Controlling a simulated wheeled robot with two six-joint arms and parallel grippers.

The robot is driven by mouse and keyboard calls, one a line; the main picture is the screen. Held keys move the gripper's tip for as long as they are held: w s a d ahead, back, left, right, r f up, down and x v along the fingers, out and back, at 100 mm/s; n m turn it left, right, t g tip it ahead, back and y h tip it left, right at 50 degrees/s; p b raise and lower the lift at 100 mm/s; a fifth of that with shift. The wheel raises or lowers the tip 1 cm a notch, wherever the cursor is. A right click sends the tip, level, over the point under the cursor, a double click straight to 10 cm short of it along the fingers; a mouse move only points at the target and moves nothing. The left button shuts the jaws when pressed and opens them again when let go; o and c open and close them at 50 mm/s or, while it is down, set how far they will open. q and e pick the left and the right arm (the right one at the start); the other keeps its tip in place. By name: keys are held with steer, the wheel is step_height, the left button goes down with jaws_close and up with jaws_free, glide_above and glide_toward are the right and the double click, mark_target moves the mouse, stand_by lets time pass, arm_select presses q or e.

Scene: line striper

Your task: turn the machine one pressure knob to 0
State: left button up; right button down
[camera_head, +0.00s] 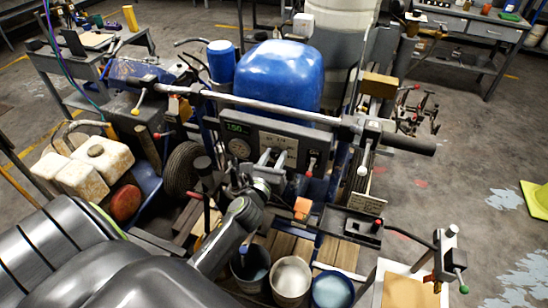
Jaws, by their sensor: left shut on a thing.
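The line striper (280,75) has a grey control panel (290,141) below its blue tank. The panel carries a green lit display (237,129), too small to read surely, and a round gauge (239,148). My left gripper (272,158) reaches up from the lower left to the middle of the panel. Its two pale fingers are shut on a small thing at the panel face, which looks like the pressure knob. The fingers hide most of it, so its setting cannot be read. My right gripper is not in view.
A red-tipped lever (310,165) hangs just right of my fingers. A handlebar (250,103) crosses above the panel. Open buckets (290,277) stand below. White jugs (100,160) sit at the left. The floor at the right is mostly free, with a yellow-green object (535,198).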

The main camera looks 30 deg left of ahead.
arm_select(q)
steer(key=n, duration=0.3)
steer(key=shift+n, duration=0.4)
steer(key=n+b, duration=0.1)
steer(key=n, duration=0.3)
steer(key=shift+f, duration=0.1)
steer(key=n+b, duration=0.1)
steer(key=n, duration=0.4)
steer(key=n+b, duration=0.2)
steer(key=n, duration=0.2)
steer(key=shift+n, duration=0.3)
steer(key=n+b, duration=0.1)
steer(key=n, duration=0.3)
steer(key=shift+n+b, duration=0.3)
steer(key=n+b, duration=0.1)
steer(key=n, duration=0.3)
steer(key=shift+b, duration=0.3)
steer(key=n+b, duration=0.1)
steer(key=n, duration=0.3)
steer(key=shift+n, duration=0.4)
steer(key=shift+n+b, duration=0.6)
steer(key=shift+n, duration=1.2)
